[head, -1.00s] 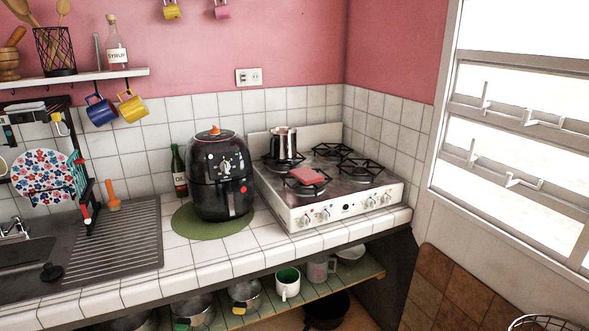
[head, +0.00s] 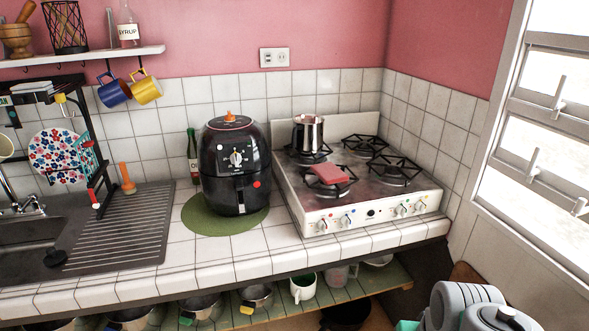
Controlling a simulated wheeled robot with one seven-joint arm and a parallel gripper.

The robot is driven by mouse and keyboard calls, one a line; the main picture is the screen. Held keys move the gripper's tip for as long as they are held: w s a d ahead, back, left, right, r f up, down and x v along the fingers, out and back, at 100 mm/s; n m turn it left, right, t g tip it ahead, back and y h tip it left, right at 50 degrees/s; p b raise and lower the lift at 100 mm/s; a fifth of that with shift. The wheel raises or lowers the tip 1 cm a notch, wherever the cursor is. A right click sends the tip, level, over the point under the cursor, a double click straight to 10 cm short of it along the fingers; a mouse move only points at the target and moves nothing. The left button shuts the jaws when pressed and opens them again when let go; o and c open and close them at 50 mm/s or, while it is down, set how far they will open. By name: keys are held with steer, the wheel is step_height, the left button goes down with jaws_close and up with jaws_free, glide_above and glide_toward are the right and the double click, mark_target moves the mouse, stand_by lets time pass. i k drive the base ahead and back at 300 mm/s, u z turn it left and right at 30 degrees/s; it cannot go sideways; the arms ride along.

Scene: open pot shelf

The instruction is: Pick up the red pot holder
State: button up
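The red pot holder (head: 328,174) is a small, flat, pinkish-red block. It lies on the front left burner grate of the white stove (head: 318,222), near the middle of the head view. Nothing is touching it from above. My gripper is not in view. Only grey rounded parts of my arm show at the bottom right corner, well to the right of and nearer than the stove.
A steel pot (head: 308,133) stands on the back left burner. A black air fryer (head: 236,168) stands on a green mat (head: 203,222) left of the stove. Mugs and pans fill the shelf below. A window wall bounds the right. Space above the front burners is clear.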

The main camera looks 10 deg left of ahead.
mark_target(329, 174)
steer(key=u, duration=0.75)
steer(key=i, duration=0.9)
steer(key=u, duration=0.65)
